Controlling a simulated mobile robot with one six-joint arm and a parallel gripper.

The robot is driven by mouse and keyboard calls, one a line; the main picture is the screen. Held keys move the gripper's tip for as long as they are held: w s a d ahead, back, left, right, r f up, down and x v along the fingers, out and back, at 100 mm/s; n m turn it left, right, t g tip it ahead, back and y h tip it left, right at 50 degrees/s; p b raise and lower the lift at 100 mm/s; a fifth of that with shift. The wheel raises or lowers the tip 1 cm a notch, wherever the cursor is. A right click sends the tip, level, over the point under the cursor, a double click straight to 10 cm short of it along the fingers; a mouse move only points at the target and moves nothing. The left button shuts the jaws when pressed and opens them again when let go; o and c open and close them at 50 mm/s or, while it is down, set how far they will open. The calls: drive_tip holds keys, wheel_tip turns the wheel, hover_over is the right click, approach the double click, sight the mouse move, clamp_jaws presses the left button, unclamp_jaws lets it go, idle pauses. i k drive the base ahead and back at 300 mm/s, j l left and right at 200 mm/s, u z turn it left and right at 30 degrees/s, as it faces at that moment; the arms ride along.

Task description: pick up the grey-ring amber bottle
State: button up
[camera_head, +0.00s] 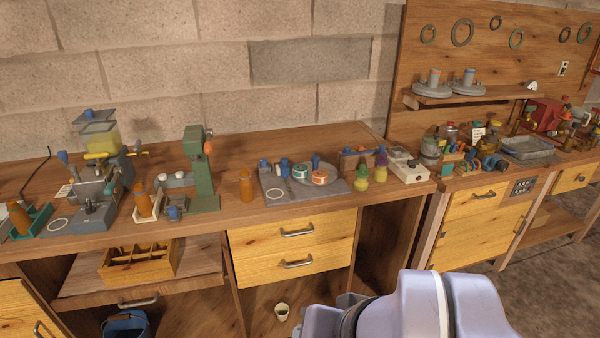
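Several amber-brown bottles stand on the wooden bench. One amber bottle (246,187) stands alone near the front edge, left of a grey board. A second amber bottle (143,199) stands in a small cream holder beside the green press. A third amber bottle (20,217) stands in a green tray at the far left. They are too small for me to tell which has a grey ring. Part of my arm shows at the bottom, right of centre, in front of the bench. My gripper is not in view.
A green press (199,170) and a grey machine with a yellow hopper (100,135) stand on the left. The grey board (273,186) holds small jars and a round plate. Yellow-green bottles (361,180) stand right of it. Drawers (295,262) lie below the bench top.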

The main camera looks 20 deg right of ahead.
sight(246, 186)
drive_tip(key=i+l+u, duration=0.1)
drive_tip(key=i+u, duration=0.3)
drive_tip(key=i+l+u, duration=0.15)
drive_tip(key=u, duration=0.25)
drive_tip(key=i+l+u, duration=0.25)
drive_tip(key=u, duration=0.2)
drive_tip(key=i+l+u, duration=0.15)
drive_tip(key=l+u, duration=0.25)
